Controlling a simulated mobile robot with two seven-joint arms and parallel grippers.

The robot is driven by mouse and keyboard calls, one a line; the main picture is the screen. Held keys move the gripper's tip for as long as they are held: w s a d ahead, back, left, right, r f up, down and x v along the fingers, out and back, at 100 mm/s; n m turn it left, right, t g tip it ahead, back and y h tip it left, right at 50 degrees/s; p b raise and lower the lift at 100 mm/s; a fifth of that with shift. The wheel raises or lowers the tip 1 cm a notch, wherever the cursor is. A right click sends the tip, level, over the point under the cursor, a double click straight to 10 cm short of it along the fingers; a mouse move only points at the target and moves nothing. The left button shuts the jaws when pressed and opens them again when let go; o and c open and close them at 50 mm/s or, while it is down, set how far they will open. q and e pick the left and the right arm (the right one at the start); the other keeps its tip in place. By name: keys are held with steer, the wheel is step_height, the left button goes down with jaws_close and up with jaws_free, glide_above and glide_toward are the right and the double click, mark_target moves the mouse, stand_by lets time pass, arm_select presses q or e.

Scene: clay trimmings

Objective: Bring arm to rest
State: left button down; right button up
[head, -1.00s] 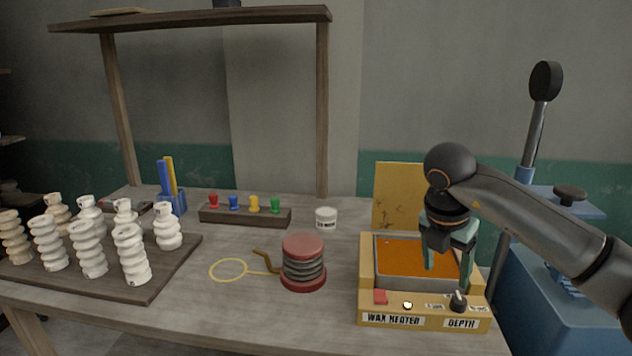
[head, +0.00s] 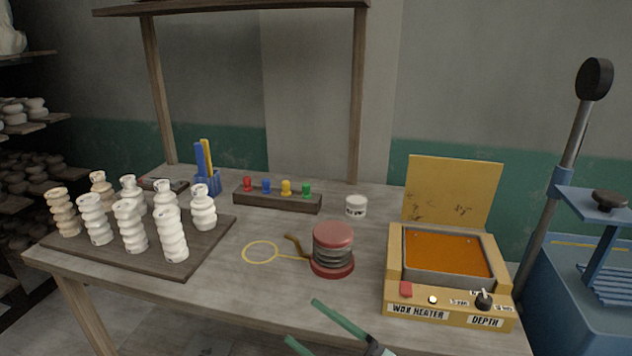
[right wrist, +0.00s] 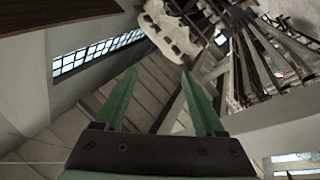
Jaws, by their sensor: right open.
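My right gripper (head: 312,326) is low at the bottom edge of the head view, in front of the workbench's front edge. Its two green fingers are spread apart with nothing between them. In the right wrist view the same open fingers (right wrist: 158,100) show, empty, against a tilted view of the room. The rest of the right arm is cut off by the frame. My left gripper is not in view.
The workbench (head: 225,285) holds a wax heater (head: 450,314) with its lid up, a red-ended ribbed roller (head: 333,236), a dark board (head: 100,250) with several white ribbed pieces, and a white jar (head: 356,206). A blue press (head: 575,290) stands at right.

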steer(key=s+d+f+m+t+h+p, duration=0.1)
steer(key=s+d+f+m+t+h, duration=0.1)
steer(key=d+f+m+h, duration=0.5)
steer(key=s+d+f+m+t+h, duration=0.1)
steer(key=d+f+m+t+h, duration=0.1)
steer(key=d+f+m+h, duration=0.6)
steer(key=s+d+f+m+g+h, duration=0.1)
steer(key=s+f+g, duration=0.5)
steer(key=s+f, duration=0.7)
steer(key=shift+s+d+f+p, duration=0.15)
steer(key=shift+s+d+p, duration=0.05)
steer(key=shift+d+p, duration=0.25)
